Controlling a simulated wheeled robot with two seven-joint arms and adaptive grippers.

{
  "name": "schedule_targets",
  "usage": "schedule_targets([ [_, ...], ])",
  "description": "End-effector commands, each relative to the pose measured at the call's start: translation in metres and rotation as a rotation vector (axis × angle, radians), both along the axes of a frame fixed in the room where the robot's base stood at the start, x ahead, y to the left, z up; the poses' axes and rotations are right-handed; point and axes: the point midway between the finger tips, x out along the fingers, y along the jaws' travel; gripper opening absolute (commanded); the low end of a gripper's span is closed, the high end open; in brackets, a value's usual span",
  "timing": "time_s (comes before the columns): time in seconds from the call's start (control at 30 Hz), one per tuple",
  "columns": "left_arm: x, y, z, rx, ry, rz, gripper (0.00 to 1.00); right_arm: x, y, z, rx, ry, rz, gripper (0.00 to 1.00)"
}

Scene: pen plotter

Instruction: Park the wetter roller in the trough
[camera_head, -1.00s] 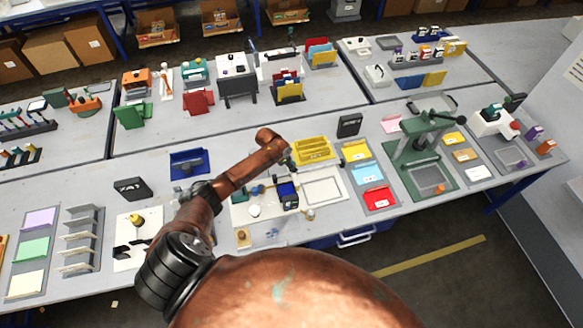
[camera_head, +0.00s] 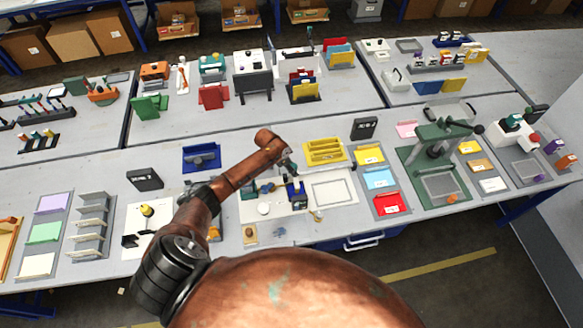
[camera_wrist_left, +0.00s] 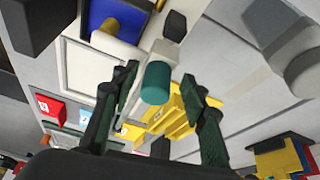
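My left gripper (camera_head: 289,168) is over the station with the white-framed board, beside the yellow rack. In the left wrist view its dark fingers (camera_wrist_left: 160,75) are apart. A teal cylinder on a pale stem (camera_wrist_left: 155,83), possibly the wetter roller's handle, shows between them; a gap separates it from the right finger, and contact on the left is unclear. A blue surface with a cream cylinder, possibly the trough (camera_wrist_left: 122,14), lies at the upper left there. In the head view a blue piece (camera_head: 297,193) stands just below the gripper. The right gripper is out of view.
The yellow rack (camera_head: 325,148) is right of the gripper, with the white-framed board (camera_head: 332,189) below it. Yellow, blue and red trays (camera_head: 380,180) stand farther right. A blue holder (camera_head: 202,157) stands to the left.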

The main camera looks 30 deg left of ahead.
Motion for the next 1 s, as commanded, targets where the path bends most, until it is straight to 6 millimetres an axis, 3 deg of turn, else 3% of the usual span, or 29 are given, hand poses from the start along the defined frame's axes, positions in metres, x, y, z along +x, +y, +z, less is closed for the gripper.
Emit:
schedule_targets([
  [0.17,0.001,-0.001,0.001,-0.002,-0.002,0.000,0.42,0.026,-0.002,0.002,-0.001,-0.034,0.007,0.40],
  [0.37,-0.001,0.002,0.010,-0.002,-0.005,-0.001,0.42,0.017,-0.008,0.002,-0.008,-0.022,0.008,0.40],
  [0.8,-0.027,0.021,0.088,0.000,-0.004,-0.002,0.42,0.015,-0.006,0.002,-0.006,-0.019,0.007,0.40],
  [1.0,-0.034,0.026,0.108,0.000,-0.002,-0.001,0.42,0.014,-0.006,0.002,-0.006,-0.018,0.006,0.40],
])
